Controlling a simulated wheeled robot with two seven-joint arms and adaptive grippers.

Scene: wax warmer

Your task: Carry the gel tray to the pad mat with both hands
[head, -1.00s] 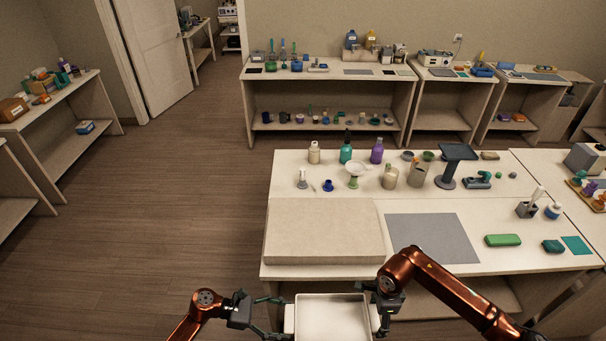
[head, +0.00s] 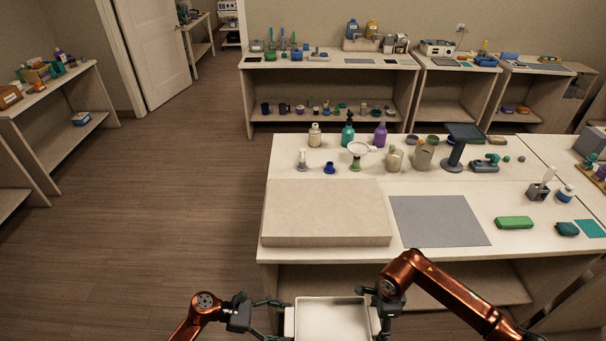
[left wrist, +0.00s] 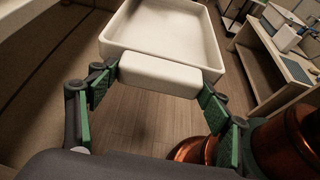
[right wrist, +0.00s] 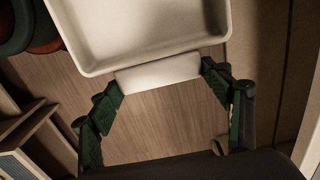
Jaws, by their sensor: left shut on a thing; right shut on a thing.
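The white gel tray (head: 332,318) is held between my two grippers at the bottom of the head view, in front of the table's near edge. It looks empty and about level. My left gripper (left wrist: 154,88) is shut on the tray's handle block at one end. My right gripper (right wrist: 162,84) is shut on the opposite handle block. The tray also shows in the left wrist view (left wrist: 165,28) and the right wrist view (right wrist: 140,30). The grey pad mat (head: 440,221) lies flat and bare on the table, beyond and to the right of the tray.
A thick beige slab (head: 325,210) lies left of the mat. Bottles, a funnel stand and a dark stand (head: 457,150) occupy the table's back. A green case (head: 514,222) lies right of the mat. Open floor (head: 160,240) lies left of the table (head: 420,186).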

